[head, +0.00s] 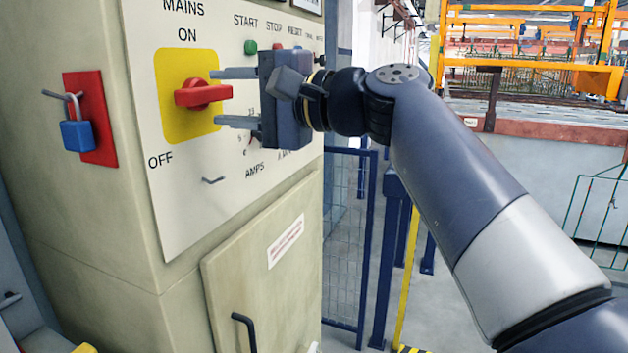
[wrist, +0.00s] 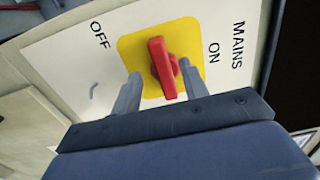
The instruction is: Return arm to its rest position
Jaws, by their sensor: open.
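My gripper (head: 216,97) is open in front of the control cabinet, its two fingers pointing at the mains switch. The switch is a red handle (head: 203,95) on a yellow plate (head: 172,64), marked MAINS, ON and OFF. In the head view the handle lies roughly level, and the fingertips are above and below its right end. In the wrist view the handle (wrist: 162,68) shows between the open fingers (wrist: 160,90), with no clear contact. My arm reaches in from the lower right, bent at the wrist.
A blue padlock (head: 78,136) hangs on a red plate at the cabinet's left side. Start and stop buttons (head: 251,47) sit above my gripper. A cabinet door (head: 262,265) with a dark handle is below. A blue mesh fence (head: 345,240) and posts stand behind my arm.

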